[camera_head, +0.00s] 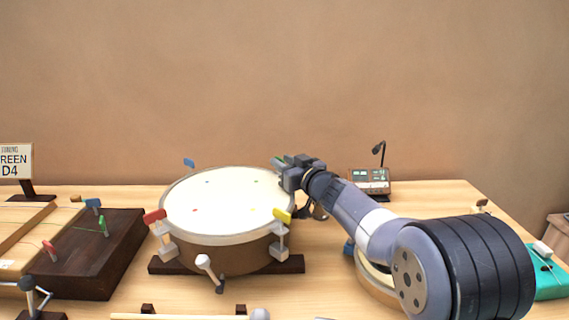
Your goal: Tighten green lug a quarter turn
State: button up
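A drum (225,240) with a white head (225,205) stands left of centre on the table. Its rim carries a red lug handle (155,216), a yellow one (283,214) and a blue one (189,162). My gripper (284,166) is at the drum's back right rim. A small patch of green (277,160) shows at its tip and seems to be the green lug, mostly hidden by the gripper. I cannot tell whether the fingers are open or closed around it.
A dark wooden box (105,255) with blue, green and red pegs stands at left, near a sign (15,162) reading "REEN D4". A device with a small display (370,178) stands at the back right. My arm covers the table's right side.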

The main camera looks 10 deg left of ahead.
jog(key=b+v, duration=0.2)
jog(key=v, duration=0.8)
jog(key=shift+s+d, duration=0.3)
